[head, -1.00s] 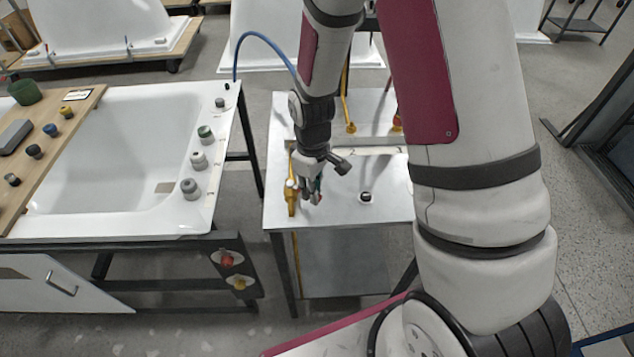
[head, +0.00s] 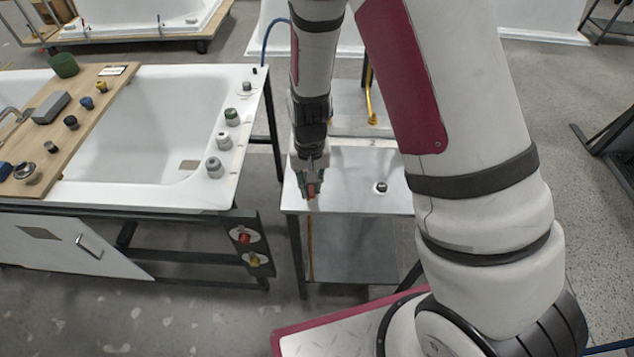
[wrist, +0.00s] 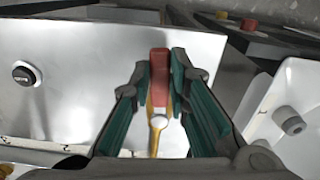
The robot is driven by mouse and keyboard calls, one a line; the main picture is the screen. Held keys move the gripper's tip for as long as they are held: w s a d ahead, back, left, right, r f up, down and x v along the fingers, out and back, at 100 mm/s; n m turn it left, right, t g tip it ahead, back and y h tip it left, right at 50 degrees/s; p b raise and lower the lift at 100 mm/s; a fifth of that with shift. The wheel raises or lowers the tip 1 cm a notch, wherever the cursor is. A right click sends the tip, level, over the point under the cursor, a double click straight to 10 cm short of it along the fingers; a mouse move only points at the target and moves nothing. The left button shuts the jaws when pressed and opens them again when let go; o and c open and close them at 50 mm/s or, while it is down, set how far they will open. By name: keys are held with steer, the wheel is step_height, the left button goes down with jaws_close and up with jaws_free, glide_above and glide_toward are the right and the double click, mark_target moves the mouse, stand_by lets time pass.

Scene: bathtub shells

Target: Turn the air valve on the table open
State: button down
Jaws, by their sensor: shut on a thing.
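The air valve's red lever (wrist: 160,78) stands between the green-padded fingers of my gripper (wrist: 169,82) in the wrist view. My gripper is shut on the lever. Below it, part of the yellow valve body or pipe (wrist: 153,140) and a pale round part show in the wrist view. In the head view my gripper (head: 311,188) is over the left front part of the metal table (head: 350,203), and the red lever (head: 311,190) shows at its tip. The gripper hides most of the valve, so I cannot tell how far the lever is turned.
A black round fitting (head: 381,187) sits on the table to the right of my gripper. A white bathtub (head: 140,130) with several knobs on its rim stands left, across a narrow gap. A yellow pipe (head: 371,105) rises behind the table. My arm covers the right side.

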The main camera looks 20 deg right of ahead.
mark_target(308, 189)
steer(key=shift+w+a+m, duration=0.1)
steer(key=shift+a+m, duration=0.25)
steer(key=shift+m, duration=0.15)
steer(key=c, duration=1.5)
jaws_free()
step_height(308, 189, up, 12)
steer(key=shift+r, duration=0.1)
